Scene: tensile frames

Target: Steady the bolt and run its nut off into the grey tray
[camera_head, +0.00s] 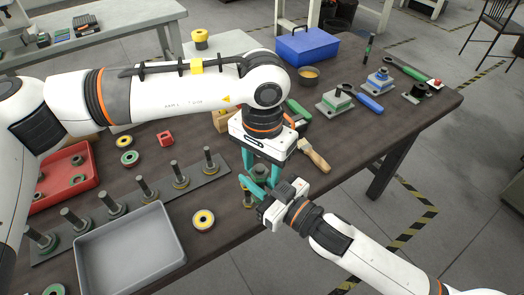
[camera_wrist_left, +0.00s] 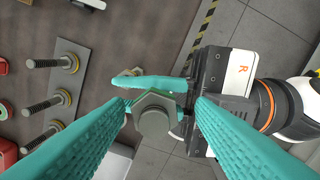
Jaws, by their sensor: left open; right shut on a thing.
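A hex nut (camera_wrist_left: 140,103) with the round end of a bolt (camera_wrist_left: 154,123) in its middle shows in the left wrist view. My left gripper (camera_head: 263,172) points down over it in the head view, open, with one teal finger on each side of the nut. My right gripper (camera_head: 254,189) comes in from the lower right and is shut on the bolt below; its teal finger (camera_wrist_left: 152,83) shows behind the nut. The bolt's shank is mostly hidden by the fingers. The grey tray (camera_head: 130,283) lies at the front left, apart from both grippers, and looks empty.
A dark rack (camera_head: 160,188) with several upright bolts runs beside the tray. A red bin (camera_head: 75,199) is at the left. A yellow-ringed part (camera_head: 203,219) lies right of the tray. A brush (camera_head: 315,155), blue toolbox (camera_head: 307,45) and fixtures lie behind.

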